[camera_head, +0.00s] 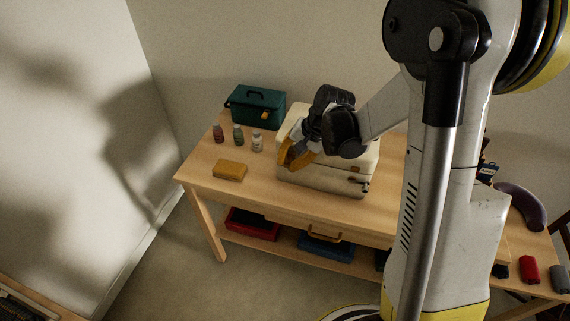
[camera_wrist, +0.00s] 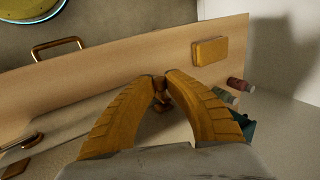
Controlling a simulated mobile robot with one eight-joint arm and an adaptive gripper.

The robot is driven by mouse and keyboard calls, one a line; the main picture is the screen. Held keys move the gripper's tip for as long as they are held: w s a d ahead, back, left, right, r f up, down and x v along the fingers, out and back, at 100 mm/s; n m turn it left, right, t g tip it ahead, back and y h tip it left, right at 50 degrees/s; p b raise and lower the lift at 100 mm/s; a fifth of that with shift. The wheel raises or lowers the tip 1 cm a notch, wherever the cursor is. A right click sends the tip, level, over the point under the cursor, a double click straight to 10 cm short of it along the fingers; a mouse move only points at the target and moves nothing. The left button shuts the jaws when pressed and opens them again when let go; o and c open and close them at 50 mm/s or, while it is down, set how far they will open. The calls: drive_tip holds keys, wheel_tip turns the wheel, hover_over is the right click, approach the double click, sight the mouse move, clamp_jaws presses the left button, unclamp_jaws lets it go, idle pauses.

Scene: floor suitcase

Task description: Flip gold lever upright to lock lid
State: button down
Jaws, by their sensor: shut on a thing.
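The cream suitcase (camera_head: 325,178) stands on the wooden table with its lid down. It also shows as a pale surface low in the wrist view (camera_wrist: 62,148). My gripper (camera_head: 290,163) is at the suitcase's left front edge. In the wrist view my gripper (camera_wrist: 159,77) has its two yellow fingers nearly together at the tips. They are shut on a small gold-brown piece, the gold lever (camera_wrist: 159,101), mostly hidden between them. Its exact tilt cannot be told. A second latch (camera_head: 365,186) shows at the suitcase's right front and stays clear of my gripper.
A yellow block (camera_head: 230,170) lies left of the suitcase. Several small bottles (camera_head: 238,135) stand behind it, near a green toolbox (camera_head: 257,107). A drawer handle (camera_head: 323,234) sticks out below the tabletop. The table's front left is free.

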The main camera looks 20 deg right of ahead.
drive_tip(key=shift+s+d+f+t+y+b, duration=0.2)
drive_tip(key=shift+d+t+y+b, duration=0.1)
drive_tip(key=shift+y, duration=0.1)
drive_tip(key=shift+r, duration=0.1)
drive_tip(key=c, duration=1.4)
unclamp_jaws()
drive_tip(key=shift+o, duration=0.2)
drive_tip(key=shift+r, duration=0.1)
drive_tip(key=v, duration=1.2)
